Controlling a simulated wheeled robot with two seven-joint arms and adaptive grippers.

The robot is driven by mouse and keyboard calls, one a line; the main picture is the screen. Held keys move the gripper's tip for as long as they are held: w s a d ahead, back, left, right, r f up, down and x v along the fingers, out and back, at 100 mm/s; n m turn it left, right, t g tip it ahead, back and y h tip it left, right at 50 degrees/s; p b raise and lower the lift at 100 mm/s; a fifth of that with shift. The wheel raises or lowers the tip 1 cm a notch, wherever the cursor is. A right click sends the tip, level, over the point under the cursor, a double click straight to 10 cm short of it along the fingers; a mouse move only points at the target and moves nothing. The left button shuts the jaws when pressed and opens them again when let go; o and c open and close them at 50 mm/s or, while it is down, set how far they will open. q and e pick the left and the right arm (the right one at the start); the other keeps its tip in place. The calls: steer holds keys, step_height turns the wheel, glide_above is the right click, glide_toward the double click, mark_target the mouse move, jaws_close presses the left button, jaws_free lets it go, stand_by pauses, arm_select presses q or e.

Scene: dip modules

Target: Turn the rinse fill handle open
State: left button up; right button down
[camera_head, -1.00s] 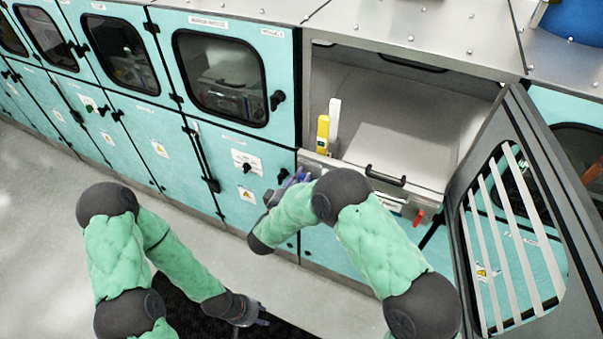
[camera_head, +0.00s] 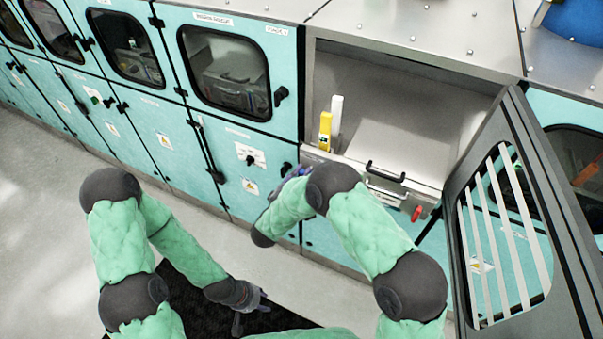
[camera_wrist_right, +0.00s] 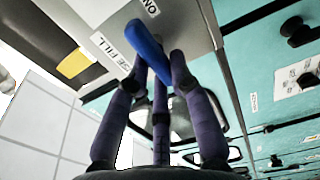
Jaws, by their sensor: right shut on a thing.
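The rinse fill handle is a blue lever (camera_wrist_right: 147,45) in the right wrist view, beside a label reading "SE FILL" and one with "ON". My right gripper (camera_wrist_right: 157,72) is shut on it, with its dark fingers on both sides of the lever. In the head view my right gripper (camera_head: 290,178) is at the panel below the open compartment, and my forearm hides most of the handle. My left gripper (camera_head: 250,304) hangs low over the floor, empty, with its fingers apart.
The open compartment (camera_head: 385,110) holds a yellow-and-white object (camera_head: 325,131). A black grab handle (camera_head: 385,172) and a red handle (camera_head: 417,213) are on its front. The slatted door (camera_head: 505,225) stands open at the right. Teal cabinets line the left; the floor before them is clear.

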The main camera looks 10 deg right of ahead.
stand_by(0.3)
steer(key=c, duration=1.1)
jaws_free()
steer(key=shift+a, duration=0.1)
steer(key=v, duration=0.7)
steer(key=shift+s, duration=0.25)
steer(key=shift+f, duration=0.1)
